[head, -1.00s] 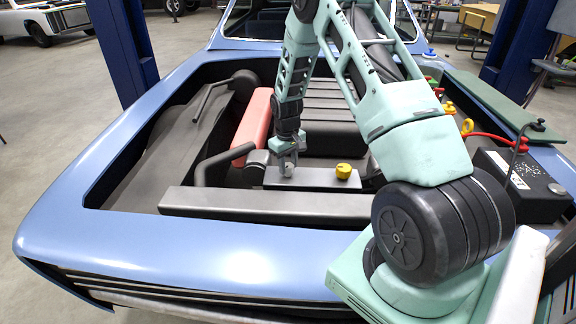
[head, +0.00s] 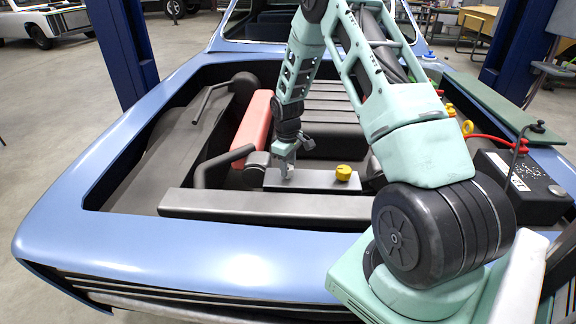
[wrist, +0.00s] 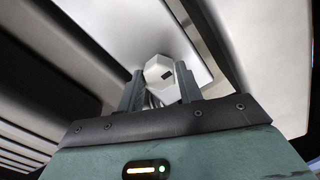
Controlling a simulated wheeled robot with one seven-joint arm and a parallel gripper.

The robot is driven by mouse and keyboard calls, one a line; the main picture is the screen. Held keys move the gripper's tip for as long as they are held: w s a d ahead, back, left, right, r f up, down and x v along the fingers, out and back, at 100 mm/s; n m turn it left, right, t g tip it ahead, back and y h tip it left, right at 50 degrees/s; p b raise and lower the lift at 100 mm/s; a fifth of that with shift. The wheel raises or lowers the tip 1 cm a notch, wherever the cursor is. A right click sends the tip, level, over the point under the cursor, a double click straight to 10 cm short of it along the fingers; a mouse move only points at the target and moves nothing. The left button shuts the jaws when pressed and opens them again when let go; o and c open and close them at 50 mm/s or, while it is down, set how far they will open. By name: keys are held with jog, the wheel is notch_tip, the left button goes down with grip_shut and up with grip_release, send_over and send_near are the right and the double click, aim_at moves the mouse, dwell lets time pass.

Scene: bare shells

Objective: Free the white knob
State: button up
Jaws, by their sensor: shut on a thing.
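The white knob (wrist: 158,72) sits between the two fingers of my gripper (wrist: 160,88) in the wrist view, and the fingers are shut on it. In the head view my gripper (head: 286,170) points down at the left end of a grey block (head: 313,181) in the engine bay. The white knob is small there and mostly hidden by the fingers. A yellow knob (head: 343,172) stands on the right part of the same block. I cannot tell whether the white knob is still seated on the block.
A grey bar (head: 240,206) runs in front of the block. A black bent handle (head: 222,165) and a red part (head: 252,130) lie to the left. A black battery (head: 520,185) with a red cable stands at the right. The blue car body (head: 170,240) rims the bay.

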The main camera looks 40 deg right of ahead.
jog(key=o, duration=1)
jog(key=r+b, duration=0.1)
jog(key=r, duration=0.7)
jog(key=r+b, duration=0.1)
jog(key=r, duration=0.8)
jog(key=shift+s+a+r, duration=0.1)
jog(key=shift+a+r, duration=0.1)
jog(key=shift+r, duration=0.05)
